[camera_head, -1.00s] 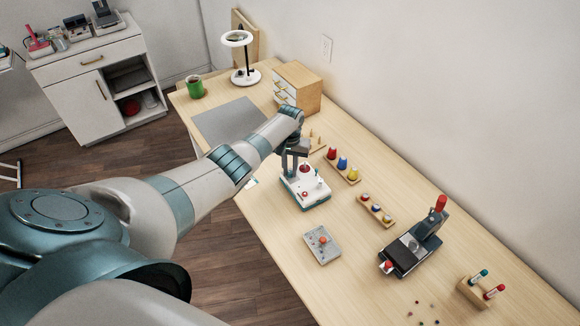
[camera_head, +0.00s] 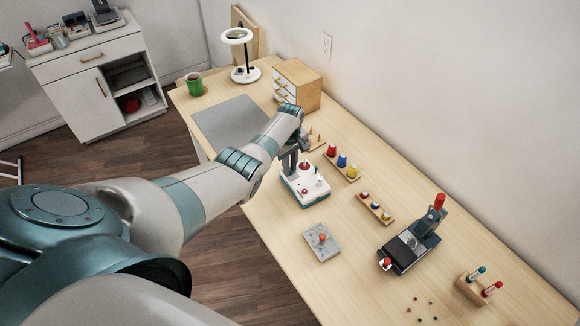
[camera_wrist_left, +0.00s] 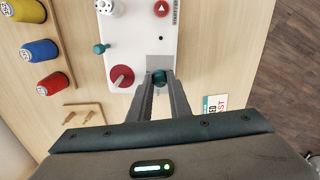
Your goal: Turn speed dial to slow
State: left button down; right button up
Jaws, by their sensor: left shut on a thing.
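A white sewing machine with a teal base (camera_head: 316,189) stands on the wooden table, below my left gripper (camera_head: 294,170). In the left wrist view its white top (camera_wrist_left: 140,35) carries a red round knob (camera_wrist_left: 122,77), a small teal lever (camera_wrist_left: 101,48) and a red button with a white triangle (camera_wrist_left: 161,8). My left gripper (camera_wrist_left: 160,80) is shut on a dark teal dial (camera_wrist_left: 159,76) by a grey patch at the machine's edge. The fingers hide part of the dial, and no pointer on it can be read. My right gripper is not in view.
A printed card (camera_wrist_left: 214,104) lies beside the machine, its text partly cut off. A rack of red, blue and yellow spools (camera_head: 342,163) stands close behind. A grey box with a red knob (camera_head: 322,242) and a black device (camera_head: 407,249) stand nearer.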

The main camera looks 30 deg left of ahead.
pick_arm(q)
jog(key=shift+n, duration=1)
jog(key=c, duration=1.6)
grip_release()
jog(key=shift+c, duration=0.2)
jog(key=shift+r, duration=0.15)
jog(key=shift+r, duration=0.7)
notch_tip(320, 180, up, 16)
jog(key=b, duration=0.4)
jog(key=shift+f, duration=0.1)
